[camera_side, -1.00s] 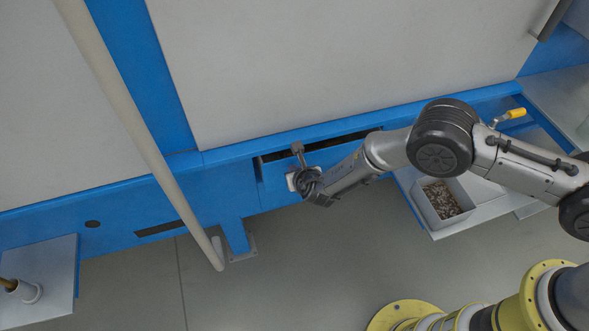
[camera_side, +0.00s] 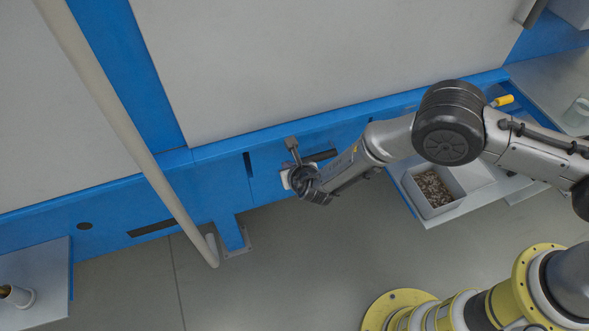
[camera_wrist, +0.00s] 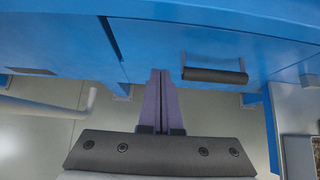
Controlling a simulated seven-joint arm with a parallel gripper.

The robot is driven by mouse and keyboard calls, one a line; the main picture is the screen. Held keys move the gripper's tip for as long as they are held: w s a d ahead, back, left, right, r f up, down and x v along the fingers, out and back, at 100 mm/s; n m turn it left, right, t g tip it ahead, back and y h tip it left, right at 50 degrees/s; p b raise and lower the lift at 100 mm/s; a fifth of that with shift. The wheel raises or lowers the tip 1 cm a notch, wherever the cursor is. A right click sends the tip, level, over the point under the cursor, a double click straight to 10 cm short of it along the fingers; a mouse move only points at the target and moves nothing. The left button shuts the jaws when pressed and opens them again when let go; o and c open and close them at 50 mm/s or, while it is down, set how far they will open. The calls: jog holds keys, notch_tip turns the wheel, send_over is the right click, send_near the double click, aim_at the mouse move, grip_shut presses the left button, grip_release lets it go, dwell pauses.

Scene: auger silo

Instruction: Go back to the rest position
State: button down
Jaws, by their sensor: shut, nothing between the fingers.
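My gripper (camera_wrist: 163,100) shows in the wrist view with its two purple-grey fingers together and nothing between them. They point toward the blue front of the machine. A dark bar handle (camera_wrist: 215,75) on that blue panel (camera_wrist: 150,45) is to the right of the fingertips, apart from them in the picture. In the side view, the end of my arm (camera_side: 312,185) is in front of the blue panel, low on the machine. My fingers cannot be made out clearly there. No rest position is marked in view.
A grey bin of brownish pieces (camera_side: 461,185) stands on a tray at right, below my arm. A yellow-handled lever (camera_side: 503,100) and white cup (camera_side: 578,111) are farther right. A beige pipe (camera_side: 115,115) crosses at left. Floor (camera_side: 280,280) below is open.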

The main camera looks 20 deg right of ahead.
jog(key=v, duration=0.7)
jog(key=w+d+r+m+h, duration=0.3)
jog(key=d+r+m, duration=0.7)
jog(key=d+r, duration=0.45)
jog(key=s+d+r+m+g+h, duration=0.25)
jog(key=s+d+r+m, duration=0.35)
jog(key=d+r+m, duration=0.55)
jog(key=s+d+r+m+g+y, duration=0.1)
jog(key=s+d+r+m, duration=0.1)
jog(key=s+d+m, duration=0.3)
jog(key=s+d+r+m+g+y, duration=0.1)
jog(key=s+d+r, duration=0.1)
jog(key=s+d, duration=0.35)
jog(key=s+a+m+y, duration=0.3)
jog(key=s+m, duration=0.5)
jog(key=s, duration=0.7)
jog(key=shift+m+t+y, duration=0.25)
